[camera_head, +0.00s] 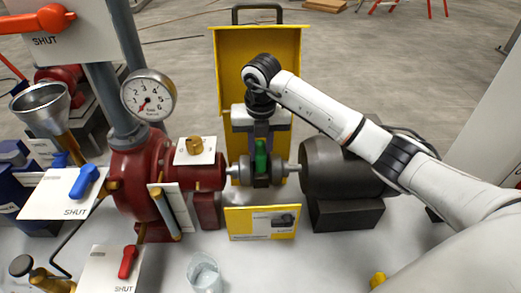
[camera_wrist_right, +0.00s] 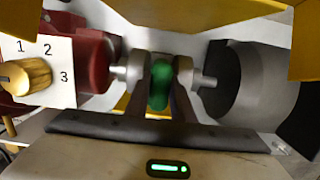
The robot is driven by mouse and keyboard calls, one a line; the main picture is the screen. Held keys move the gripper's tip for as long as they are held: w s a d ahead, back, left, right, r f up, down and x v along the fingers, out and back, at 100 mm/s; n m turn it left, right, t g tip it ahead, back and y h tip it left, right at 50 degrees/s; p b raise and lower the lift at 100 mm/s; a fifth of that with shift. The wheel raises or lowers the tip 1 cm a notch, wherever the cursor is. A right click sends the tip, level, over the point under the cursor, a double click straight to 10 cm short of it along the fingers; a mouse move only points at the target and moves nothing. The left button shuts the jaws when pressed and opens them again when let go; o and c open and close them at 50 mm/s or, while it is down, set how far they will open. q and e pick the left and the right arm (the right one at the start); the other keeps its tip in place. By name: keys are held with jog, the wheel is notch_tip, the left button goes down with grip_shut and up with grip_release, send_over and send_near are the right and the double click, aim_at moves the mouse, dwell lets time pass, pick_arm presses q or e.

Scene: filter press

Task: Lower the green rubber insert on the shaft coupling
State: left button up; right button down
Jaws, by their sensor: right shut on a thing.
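The green rubber insert (camera_head: 261,158) is upright between the two grey halves of the shaft coupling (camera_head: 245,171). In the right wrist view the insert (camera_wrist_right: 160,84) shows bright green between the coupling halves (camera_wrist_right: 131,69). My right gripper (camera_head: 261,148) comes down from above, shut on the insert, with a dark finger on each side. The fingers partly cover the insert and the inner faces of the coupling. I cannot tell how deep the insert sits. My left gripper is not in view.
The red pump (camera_head: 133,182) stands left of the coupling and the dark motor (camera_head: 342,166) right. A raised yellow guard (camera_head: 232,60) stands behind, a yellow-edged card (camera_head: 262,222) in front. A gauge (camera_head: 148,95) and a glass (camera_head: 204,276) are to the left.

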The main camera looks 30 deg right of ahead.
jog(key=shift+s+f, duration=0.15)
jog(key=shift+f, duration=0.2)
jog(key=c, duration=1.5)
grip_release()
jog(key=shift+c, duration=0.2)
jog(key=shift+o, duration=0.4)
jog(key=shift+r+p, duration=0.85)
jog(key=shift+r, duration=0.15)
notch_tip(320, 180, up, 4)
jog(key=shift+f+p, duration=0.15)
jog(key=shift+p, duration=1.1)
jog(key=shift+r, duration=2.3)
